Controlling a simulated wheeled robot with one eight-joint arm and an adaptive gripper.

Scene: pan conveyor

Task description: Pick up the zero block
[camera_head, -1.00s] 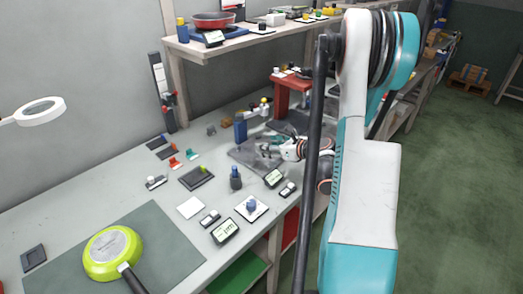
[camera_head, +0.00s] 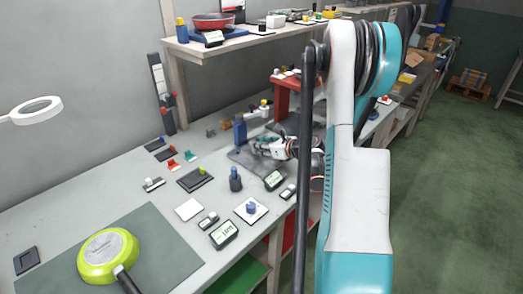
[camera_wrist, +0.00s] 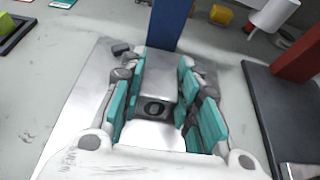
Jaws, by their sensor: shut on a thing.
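The zero block (camera_wrist: 154,108) shows in the wrist view as a small grey metal block with a dark round "0" mark on its face. It sits between the teal finger pads of my gripper (camera_wrist: 160,82), which is shut on it. In the head view my gripper (camera_head: 262,147) is over the grey plate by the blue post, and the block cannot be made out there. Whether the block still touches the plate under it cannot be told.
A blue post (camera_wrist: 170,22) stands just beyond the fingers. A red stand (camera_head: 284,97) with a dark base is to the right. A dark blue knob (camera_head: 235,180), small displays and a green pan (camera_head: 107,254) are on the bench nearer the camera.

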